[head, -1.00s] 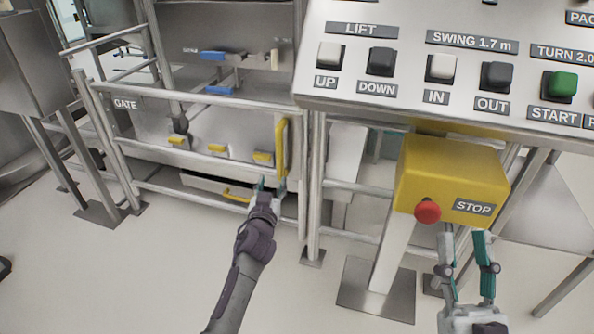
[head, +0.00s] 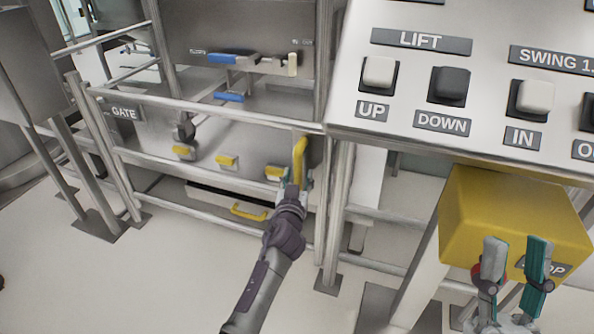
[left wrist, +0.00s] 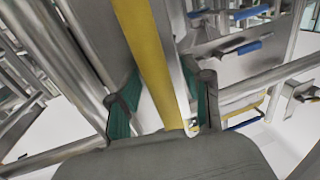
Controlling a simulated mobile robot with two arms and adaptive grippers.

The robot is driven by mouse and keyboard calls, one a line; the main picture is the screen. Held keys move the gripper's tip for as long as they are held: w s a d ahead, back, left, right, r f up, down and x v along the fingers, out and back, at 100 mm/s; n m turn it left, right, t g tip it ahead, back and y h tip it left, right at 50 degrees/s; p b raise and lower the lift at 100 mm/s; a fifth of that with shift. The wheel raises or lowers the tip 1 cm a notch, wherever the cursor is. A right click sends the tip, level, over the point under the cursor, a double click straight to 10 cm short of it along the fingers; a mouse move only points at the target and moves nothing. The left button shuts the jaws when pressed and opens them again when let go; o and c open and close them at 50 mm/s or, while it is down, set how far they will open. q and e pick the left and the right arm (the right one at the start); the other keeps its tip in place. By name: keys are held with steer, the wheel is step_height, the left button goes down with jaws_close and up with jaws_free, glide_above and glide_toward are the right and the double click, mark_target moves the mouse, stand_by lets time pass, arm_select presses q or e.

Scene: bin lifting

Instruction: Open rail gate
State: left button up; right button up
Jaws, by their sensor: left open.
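My left gripper (head: 297,190) is at the lower part of this handle. In the left wrist view the yellow handle (left wrist: 148,55) runs between the two open teal fingers (left wrist: 163,112); whether either finger touches it is unclear. My right gripper (head: 513,262) is open and empty, in front of the yellow stop box (head: 505,215), partly covering its label and red button.
A control panel (head: 420,100) with LIFT buttons fills the upper right. Behind the gate are blue levers (head: 235,58) and small yellow handles (head: 228,161). A yellow-handled drawer (head: 249,212) sits low. Floor is clear at the lower left (head: 110,285).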

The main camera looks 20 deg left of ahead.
arm_select(q)
steer(key=shift+d, duration=0.1)
jaws_close()
stand_by(0.4)
